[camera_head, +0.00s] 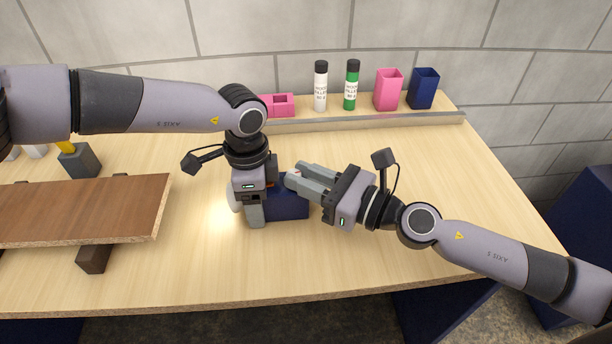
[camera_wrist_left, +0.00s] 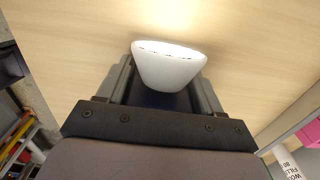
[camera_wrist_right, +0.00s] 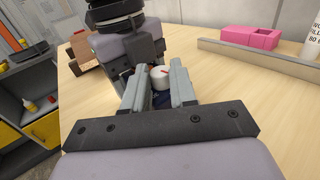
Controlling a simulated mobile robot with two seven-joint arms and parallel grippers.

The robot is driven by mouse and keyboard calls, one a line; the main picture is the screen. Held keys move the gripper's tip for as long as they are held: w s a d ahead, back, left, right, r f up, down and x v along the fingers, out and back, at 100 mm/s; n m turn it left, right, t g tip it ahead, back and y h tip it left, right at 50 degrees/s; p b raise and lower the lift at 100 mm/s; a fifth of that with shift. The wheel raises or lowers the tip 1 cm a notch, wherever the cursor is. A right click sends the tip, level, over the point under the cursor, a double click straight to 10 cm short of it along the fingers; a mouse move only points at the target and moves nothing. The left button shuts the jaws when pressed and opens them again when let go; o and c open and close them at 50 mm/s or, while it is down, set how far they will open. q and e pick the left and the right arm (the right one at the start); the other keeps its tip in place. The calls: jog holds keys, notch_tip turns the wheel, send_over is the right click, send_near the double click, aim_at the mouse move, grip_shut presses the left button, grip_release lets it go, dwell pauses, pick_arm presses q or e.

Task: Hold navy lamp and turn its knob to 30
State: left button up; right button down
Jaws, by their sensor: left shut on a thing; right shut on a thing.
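The navy lamp (camera_head: 290,206) stands on the table, mostly hidden behind my grippers in the head view. Its white lit shade (camera_wrist_left: 168,68) shows in the left wrist view and lights the table. My left gripper (camera_head: 256,215) points down and is shut on the lamp's navy body. My right gripper (camera_head: 293,176) comes in from the right and is shut on the lamp's knob. The knob (camera_wrist_right: 160,74) is pale with a red mark and sits between the right fingers in the right wrist view. I cannot read its setting.
A brown board (camera_head: 80,208) lies on dark supports at the left. A back shelf (camera_head: 370,120) bears a pink tray (camera_head: 283,105), a white bottle (camera_head: 320,88), a green bottle (camera_head: 351,86), a pink cup (camera_head: 388,92) and a navy cup (camera_head: 423,90).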

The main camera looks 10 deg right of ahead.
jog(key=shift+a+r, duration=0.1)
jog(key=shift+s+a+r+m+t+h, duration=0.2)
jog(key=shift+a+r+m+t+h, duration=0.15)
jog(key=shift+t, duration=0.25)
jog(key=shift+f+m+t+h, duration=0.2)
jog(key=shift+m+t+h, duration=0.45)
jog(key=shift+t, duration=0.05)
jog(key=shift+s+a+m+t+h, duration=0.1)
jog(key=shift+m+t+h, duration=0.65)
jog(key=shift+h, duration=0.3)
jog(key=shift+s+a+m+t+h, duration=0.1)
jog(key=shift+m+t+h, duration=0.55)
jog(key=shift+m+h, duration=0.6)
jog(key=shift+h, duration=0.2)
jog(key=shift+f+h, duration=0.1)
jog(key=shift+h, duration=0.2)
jog(key=shift+d, duration=0.1)
jog(key=c, duration=0.9)
grip_release()
